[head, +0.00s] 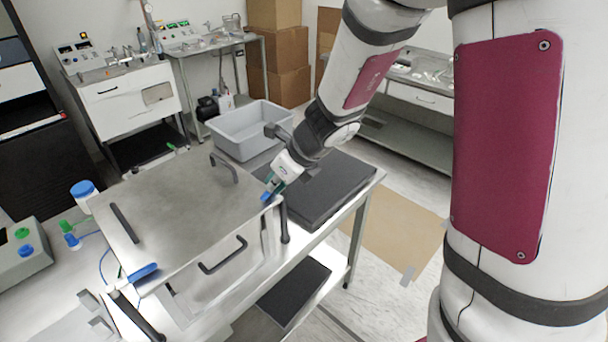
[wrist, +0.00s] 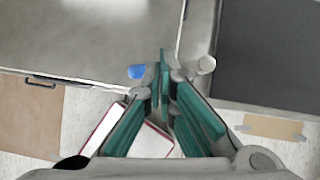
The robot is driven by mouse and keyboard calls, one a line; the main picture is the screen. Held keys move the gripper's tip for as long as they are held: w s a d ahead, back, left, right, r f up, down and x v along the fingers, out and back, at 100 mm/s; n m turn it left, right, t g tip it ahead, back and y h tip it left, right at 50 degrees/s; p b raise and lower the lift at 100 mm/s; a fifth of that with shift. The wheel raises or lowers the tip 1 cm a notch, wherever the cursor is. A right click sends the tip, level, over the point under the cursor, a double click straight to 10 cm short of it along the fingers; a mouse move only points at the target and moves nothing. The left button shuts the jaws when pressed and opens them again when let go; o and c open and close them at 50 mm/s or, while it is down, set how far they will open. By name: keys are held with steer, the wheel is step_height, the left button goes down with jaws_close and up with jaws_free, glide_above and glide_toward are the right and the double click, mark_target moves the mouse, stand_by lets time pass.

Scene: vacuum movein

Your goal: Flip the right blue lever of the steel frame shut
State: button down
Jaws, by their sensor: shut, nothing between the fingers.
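The steel frame (head: 178,205) is a box with a flat grey lid and black handles, on the bench in the head view. Its right blue lever (head: 266,196) is at the right front corner, partly hidden by my gripper (head: 274,184). In the wrist view the blue lever end (wrist: 137,71) shows at the edge of the steel frame (wrist: 90,40), just left of my fingertips (wrist: 163,62). The teal fingers are shut and empty; I cannot tell whether they touch the lever. The left blue lever (head: 143,272) lies at the front left corner.
A black pad (head: 325,187) lies right of the frame, and a grey bin (head: 252,132) stands behind it. A blue-capped bottle (head: 83,191) and a control box (head: 20,250) are at the left. Floor is open beyond the bench's right edge.

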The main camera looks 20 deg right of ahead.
steer(key=shift+w+d, duration=0.15)
steer(key=shift+w+d, duration=0.4)
steer(key=shift+w, duration=0.1)
steer(key=shift+r, duration=0.1)
steer(key=p+v, duration=0.4)
steer(key=v, duration=1)
steer(key=shift+w+d+p, duration=0.2)
steer(key=shift+d+p, duration=0.05)
steer(key=shift+p, duration=0.15)
